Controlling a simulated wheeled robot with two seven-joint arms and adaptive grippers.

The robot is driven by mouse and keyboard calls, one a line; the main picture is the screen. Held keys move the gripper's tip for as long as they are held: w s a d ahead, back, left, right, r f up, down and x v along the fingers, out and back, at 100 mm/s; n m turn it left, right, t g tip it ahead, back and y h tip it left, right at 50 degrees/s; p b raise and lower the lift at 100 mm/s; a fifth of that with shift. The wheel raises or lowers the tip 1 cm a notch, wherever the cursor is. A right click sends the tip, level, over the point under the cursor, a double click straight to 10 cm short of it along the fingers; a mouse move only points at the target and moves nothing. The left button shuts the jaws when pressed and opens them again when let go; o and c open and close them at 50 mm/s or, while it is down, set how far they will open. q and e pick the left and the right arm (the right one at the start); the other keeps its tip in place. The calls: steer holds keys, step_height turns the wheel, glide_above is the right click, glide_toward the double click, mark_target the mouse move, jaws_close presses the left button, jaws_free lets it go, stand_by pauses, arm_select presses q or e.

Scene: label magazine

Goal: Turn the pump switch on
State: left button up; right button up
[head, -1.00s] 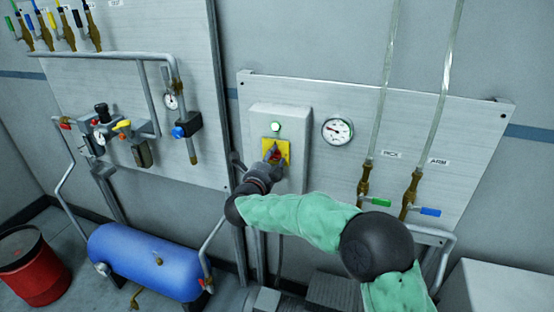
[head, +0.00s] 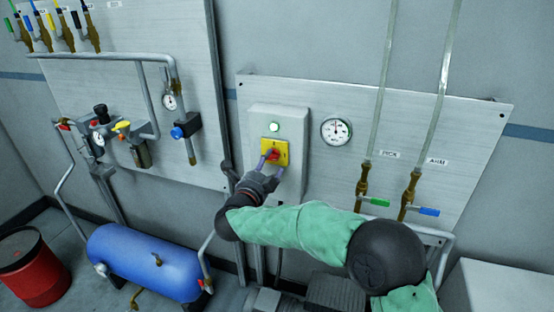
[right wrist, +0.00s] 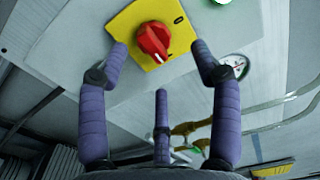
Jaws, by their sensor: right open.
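The pump switch is a red rotary knob (head: 274,154) on a yellow plate (head: 284,147), on the front of a grey box (head: 293,118) on the wall. In the right wrist view the knob (right wrist: 152,41) is tilted, with a pale line pointing lower right; an O mark is at the plate's upper right. A green-white lamp (head: 275,127) is above the plate. My right gripper (head: 271,166) is just below the knob, open and empty. In the right wrist view its fingertips (right wrist: 159,47) are spread either side of the knob, with gaps. My left gripper is out of view.
A round gauge (head: 336,131) is right of the box, with its needle roughly upright. Green (head: 376,202) and blue (head: 428,211) valve handles are further right. A blue tank (head: 150,262) and a red bin (head: 36,268) stand left.

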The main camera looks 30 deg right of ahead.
steer(key=v, duration=0.7)
steer(key=shift+s+r, duration=0.1)
steer(key=shift+s, duration=0.05)
